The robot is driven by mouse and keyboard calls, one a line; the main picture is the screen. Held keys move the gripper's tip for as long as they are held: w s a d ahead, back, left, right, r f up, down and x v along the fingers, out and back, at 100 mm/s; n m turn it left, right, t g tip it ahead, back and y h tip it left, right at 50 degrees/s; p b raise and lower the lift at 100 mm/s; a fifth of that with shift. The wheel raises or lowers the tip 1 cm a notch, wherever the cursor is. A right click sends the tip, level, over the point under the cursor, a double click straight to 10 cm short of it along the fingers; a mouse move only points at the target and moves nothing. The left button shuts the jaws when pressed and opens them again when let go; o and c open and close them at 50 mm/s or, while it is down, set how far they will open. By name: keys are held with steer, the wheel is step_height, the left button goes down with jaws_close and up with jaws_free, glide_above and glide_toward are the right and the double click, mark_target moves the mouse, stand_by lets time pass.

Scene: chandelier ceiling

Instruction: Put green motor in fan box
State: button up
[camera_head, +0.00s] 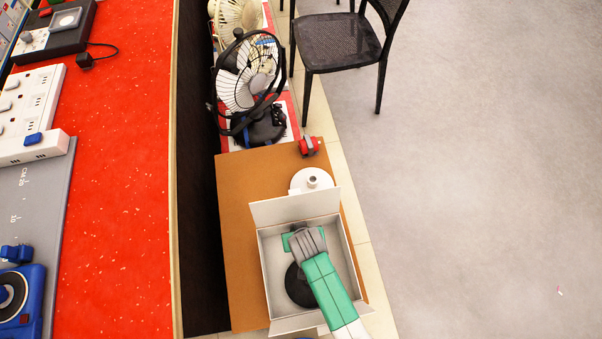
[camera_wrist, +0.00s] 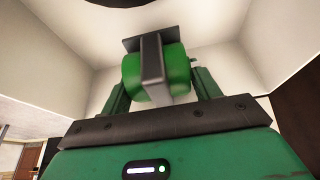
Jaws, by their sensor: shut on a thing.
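My gripper (camera_wrist: 160,78) is shut on the green motor (camera_wrist: 133,78), a rounded green body with a dark grey bracket across its front. The fan box (camera_head: 262,265) is an open white carton with raised flaps. In the head view my gripper (camera_head: 294,241) is inside the box's outline, near its back wall. White walls surround the motor in the wrist view. A green patch shows beside my wrist there, but I cannot tell motor from gripper. A black round part (camera_head: 297,287) lies in the box, partly hidden by my arm. Whether the motor touches the floor is unclear.
The box stands on a brown board (camera_head: 238,205). A white round part (camera_head: 312,181) sits behind it, and a red motor (camera_head: 309,146) lies at the board's far corner. A black fan (camera_head: 250,85) stands farther back. A red table (camera_head: 120,180) is left, a chair (camera_head: 340,45) back right.

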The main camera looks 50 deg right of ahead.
steer(key=shift+f+b, duration=0.5)
steer(key=shift+f, duration=1.1)
steer(key=shift+f, duration=0.2)
steer(key=o, duration=1.4)
steer(key=shift+r, duration=0.15)
steer(key=p+v, duration=0.5)
steer(key=v, duration=0.7)
steer(key=shift+w, duration=0.1)
